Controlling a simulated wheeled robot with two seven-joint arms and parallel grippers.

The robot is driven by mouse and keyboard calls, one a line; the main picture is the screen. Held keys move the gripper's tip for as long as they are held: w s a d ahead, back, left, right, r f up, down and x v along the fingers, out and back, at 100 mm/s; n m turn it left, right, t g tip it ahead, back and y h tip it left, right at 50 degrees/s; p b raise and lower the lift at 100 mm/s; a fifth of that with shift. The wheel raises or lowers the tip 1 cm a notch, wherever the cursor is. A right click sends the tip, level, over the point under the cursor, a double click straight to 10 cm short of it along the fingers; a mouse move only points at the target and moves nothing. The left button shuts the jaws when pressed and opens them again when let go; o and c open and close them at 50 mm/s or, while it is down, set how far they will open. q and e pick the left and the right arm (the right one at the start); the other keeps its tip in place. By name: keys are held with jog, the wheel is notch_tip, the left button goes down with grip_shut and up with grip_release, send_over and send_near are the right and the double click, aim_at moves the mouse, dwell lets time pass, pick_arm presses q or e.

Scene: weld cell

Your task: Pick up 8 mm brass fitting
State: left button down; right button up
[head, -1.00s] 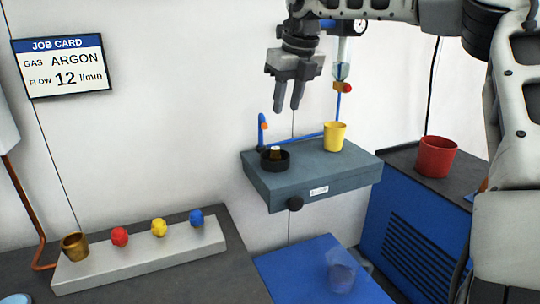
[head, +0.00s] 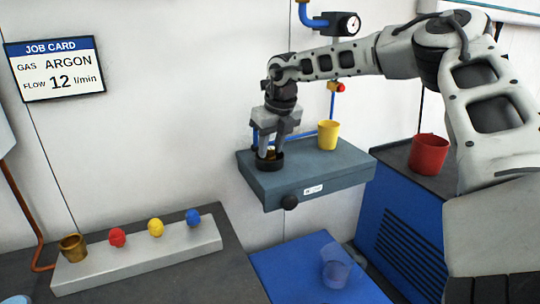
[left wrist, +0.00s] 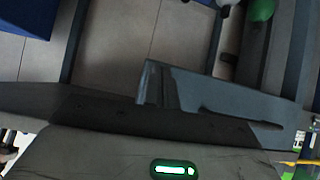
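A small brass-coloured piece (head: 270,149) with a pale top stands in the round black dish (head: 272,165) on the grey wall shelf box; I take it for the brass fitting, though no size mark is readable. My right gripper (head: 270,152) points down over the dish. Its fingers are apart, one on each side of the piece, and partly hide it; I see no clear contact. My left gripper is outside the head view. The left wrist view shows dark grey parts that I cannot clearly make out as fingers.
The grey shelf box (head: 315,178) also carries a yellow cup (head: 328,135), right of my gripper. A red cup (head: 428,154) stands on the blue cabinet (head: 400,215). A pale rack (head: 140,258) at lower left holds a brass cup (head: 73,247) and red, yellow and blue knobs.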

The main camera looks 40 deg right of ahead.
grip_shut()
jog(key=shift+r, duration=0.1)
